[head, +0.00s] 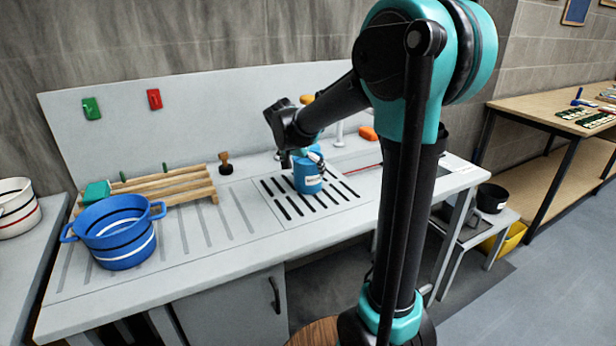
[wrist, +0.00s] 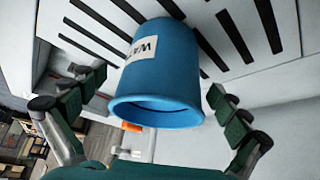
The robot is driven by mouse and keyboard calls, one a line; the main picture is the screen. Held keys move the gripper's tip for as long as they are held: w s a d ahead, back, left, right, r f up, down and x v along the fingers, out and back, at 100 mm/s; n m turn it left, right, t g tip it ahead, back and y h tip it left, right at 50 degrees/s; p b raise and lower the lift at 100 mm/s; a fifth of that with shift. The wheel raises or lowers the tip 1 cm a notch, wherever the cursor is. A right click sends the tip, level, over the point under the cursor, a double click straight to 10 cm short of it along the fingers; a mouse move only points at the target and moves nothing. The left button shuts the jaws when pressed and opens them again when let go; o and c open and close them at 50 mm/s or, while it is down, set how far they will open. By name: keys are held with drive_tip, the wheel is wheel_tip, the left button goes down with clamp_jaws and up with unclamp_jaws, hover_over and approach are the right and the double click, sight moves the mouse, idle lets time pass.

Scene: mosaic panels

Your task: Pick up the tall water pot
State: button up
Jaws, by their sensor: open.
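The tall water pot (head: 308,178) is a blue cylinder with a white label. It stands on the slotted drain area of the white counter. In the wrist view the pot (wrist: 165,75) fills the middle, with its open rim toward the camera and its label partly readable. My gripper (head: 300,158) is at the pot in the head view, and the arm partly covers the view there. In the wrist view my gripper (wrist: 155,100) is open, with one green-padded finger on each side of the pot. Gaps show between the pads and the pot.
A blue striped two-handled pot (head: 122,247) stands at the counter's left. Behind it are a wooden slatted rack (head: 165,187) and a wooden-handled stamp-like tool (head: 225,166). An orange object (head: 368,133) lies behind the drain area.

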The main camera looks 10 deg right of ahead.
drive_tip(key=shift+w+x, duration=0.2)
drive_tip(key=shift+x, duration=2.5)
drive_tip(key=shift+r, duration=0.1)
drive_tip(key=c, duration=1.8)
